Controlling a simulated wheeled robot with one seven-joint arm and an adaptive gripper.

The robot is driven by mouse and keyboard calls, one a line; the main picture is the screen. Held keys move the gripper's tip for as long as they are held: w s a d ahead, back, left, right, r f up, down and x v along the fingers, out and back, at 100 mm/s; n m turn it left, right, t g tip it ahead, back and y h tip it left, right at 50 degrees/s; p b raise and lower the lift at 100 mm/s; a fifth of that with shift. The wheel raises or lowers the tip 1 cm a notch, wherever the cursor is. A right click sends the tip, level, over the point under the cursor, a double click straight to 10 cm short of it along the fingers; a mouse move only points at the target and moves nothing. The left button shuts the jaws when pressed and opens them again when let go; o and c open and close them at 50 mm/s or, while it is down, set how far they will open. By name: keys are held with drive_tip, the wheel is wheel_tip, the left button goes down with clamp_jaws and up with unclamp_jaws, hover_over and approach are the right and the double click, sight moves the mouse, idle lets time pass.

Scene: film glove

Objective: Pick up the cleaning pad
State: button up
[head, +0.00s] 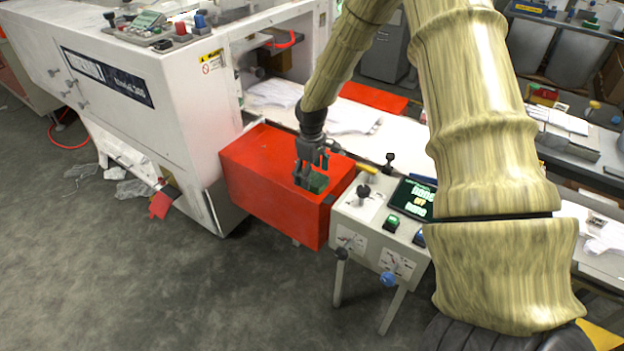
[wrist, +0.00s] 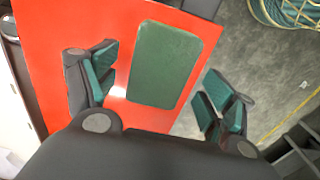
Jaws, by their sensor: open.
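The cleaning pad (head: 317,182) is a dark green block lying on top of the red box (head: 262,165). In the wrist view the pad (wrist: 164,64) is a green rectangle with rounded corners, flat on the red surface (wrist: 60,28). My gripper (head: 312,168) is right above the pad in the head view and partly hides it. In the wrist view my gripper (wrist: 158,95) is open, with one finger pair left of the pad and the other right of it. I see no contact between the fingers and the pad.
A white machine (head: 165,110) stands left of the red box. A control panel (head: 385,215) with a lever, knobs and a lit screen stands close on the right. White gloves (head: 350,115) lie on the conveyor behind.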

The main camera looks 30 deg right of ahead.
drive_tip(key=shift+f, duration=1)
drive_tip(key=shift+d, duration=0.1)
drive_tip(key=c, duration=0.8)
drive_tip(key=shift+r, duration=0.1)
drive_tip(key=shift+r, duration=0.8)
drive_tip(key=shift+r+b, duration=0.45)
drive_tip(key=shift+r, duration=0.45)
drive_tip(key=s+a+b, duration=0.1)
drive_tip(key=s+a, duration=0.3)
drive_tip(key=s, duration=0.3)
drive_tip(key=s+a+r+b, duration=0.1)
drive_tip(key=s+a, duration=0.2)
drive_tip(key=s, duration=0.4)
drive_tip(key=shift+a+r+b, duration=0.25)
drive_tip(key=shift+a+b, duration=0.05)
drive_tip(key=shift+a, duration=0.05)
drive_tip(key=shift+o, duration=0.5)
